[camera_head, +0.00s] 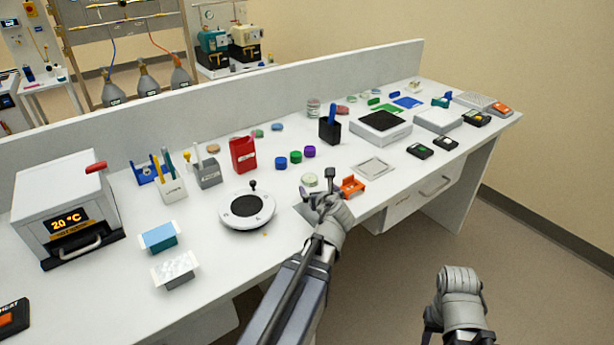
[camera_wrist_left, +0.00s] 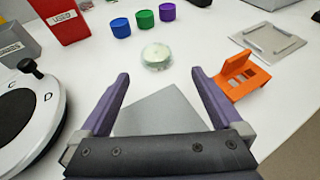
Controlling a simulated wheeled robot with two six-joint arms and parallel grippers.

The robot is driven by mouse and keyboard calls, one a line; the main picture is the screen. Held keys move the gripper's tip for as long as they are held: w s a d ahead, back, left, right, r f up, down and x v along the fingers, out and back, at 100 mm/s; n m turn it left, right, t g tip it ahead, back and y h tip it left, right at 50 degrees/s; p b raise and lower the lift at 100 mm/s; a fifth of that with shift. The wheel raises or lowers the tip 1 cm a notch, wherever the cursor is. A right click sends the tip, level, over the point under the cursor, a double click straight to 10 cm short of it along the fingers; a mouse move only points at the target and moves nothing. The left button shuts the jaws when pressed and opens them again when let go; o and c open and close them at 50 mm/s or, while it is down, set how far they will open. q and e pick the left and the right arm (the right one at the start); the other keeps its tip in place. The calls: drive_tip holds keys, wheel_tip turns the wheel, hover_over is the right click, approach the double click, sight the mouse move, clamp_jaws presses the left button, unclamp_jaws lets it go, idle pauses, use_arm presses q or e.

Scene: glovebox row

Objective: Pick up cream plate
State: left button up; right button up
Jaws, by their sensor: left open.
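The cream plate (camera_head: 310,180) is a small round pale dish lying on the white bench. In the left wrist view the plate (camera_wrist_left: 157,56) lies just beyond the fingertips, roughly centred between them. My left gripper (camera_head: 317,184) is open and empty, close to the plate at the bench's front part; both purple fingers (camera_wrist_left: 160,76) show apart in the wrist view. My right gripper (camera_head: 458,300) hangs in front of the bench, over the floor; its fingers are mostly hidden.
An orange holder (camera_wrist_left: 236,78) stands right of the left gripper, and a white round dial device (camera_head: 247,210) left. A grey flat square (camera_wrist_left: 160,110) lies beneath the fingers. Blue, green and purple caps (camera_head: 295,157) and a red box (camera_head: 243,154) stand behind the plate.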

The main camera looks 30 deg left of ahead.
sight(310, 181)
use_arm(q)
drive_tip(key=shift+w+a, duration=0.2)
drive_tip(key=shift+w, duration=0.1)
drive_tip(key=shift+s+a+b+x, duration=0.15)
drive_tip(key=shift+b+x, duration=0.6)
drive_tip(key=shift+x, duration=1.05)
drive_tip(key=shift+s+a+b+x, duration=0.15)
drive_tip(key=shift+b+x, duration=0.55)
drive_tip(key=shift+x, duration=1.15)
drive_tip(key=shift+r, duration=0.1)
drive_tip(key=c, duration=1.3)
drive_tip(key=shift+r, duration=0.1)
wheel_tip(310, 181, up, 10)
drive_tip(key=p, duration=1)
